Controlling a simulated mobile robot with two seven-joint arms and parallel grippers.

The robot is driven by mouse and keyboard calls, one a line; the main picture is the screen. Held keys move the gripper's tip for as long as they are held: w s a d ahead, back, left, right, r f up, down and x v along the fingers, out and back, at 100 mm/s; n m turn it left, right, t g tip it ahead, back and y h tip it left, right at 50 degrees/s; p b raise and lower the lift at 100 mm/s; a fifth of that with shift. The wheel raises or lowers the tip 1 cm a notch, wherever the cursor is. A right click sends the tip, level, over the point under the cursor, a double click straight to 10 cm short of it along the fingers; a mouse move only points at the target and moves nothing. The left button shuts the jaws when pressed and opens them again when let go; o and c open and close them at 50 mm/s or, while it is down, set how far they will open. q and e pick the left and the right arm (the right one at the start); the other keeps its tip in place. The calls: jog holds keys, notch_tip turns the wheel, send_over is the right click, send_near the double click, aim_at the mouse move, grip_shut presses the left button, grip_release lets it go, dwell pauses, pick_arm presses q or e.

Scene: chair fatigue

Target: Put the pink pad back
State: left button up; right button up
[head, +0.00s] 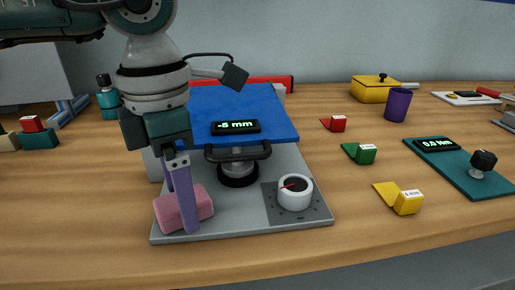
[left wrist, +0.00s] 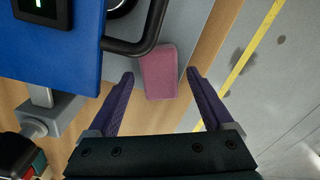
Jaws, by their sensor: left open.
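The pink pad (head: 196,207) rests at the front left corner of the grey base plate (head: 240,222) in the head view. In the left wrist view the pink pad (left wrist: 159,72) lies between and beyond the fingertips. My left gripper (head: 182,218) is open and points down at the pad; its purple fingers overlap the pad in the head view. In the left wrist view the left gripper (left wrist: 160,75) has a gap on both sides of the pad. My right gripper is not in view.
A blue panel (head: 240,108) with a "-5 mm" display and a black handle (head: 238,153) stand just behind. A white dial (head: 295,192) is to the right. Red, green and yellow wedges (head: 408,202) and a teal torque board (head: 465,170) lie farther right. The table's front edge is close.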

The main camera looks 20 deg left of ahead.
pick_arm(q)
notch_tip(320, 180, up, 12)
dwell(0.4)
dwell(1.1)
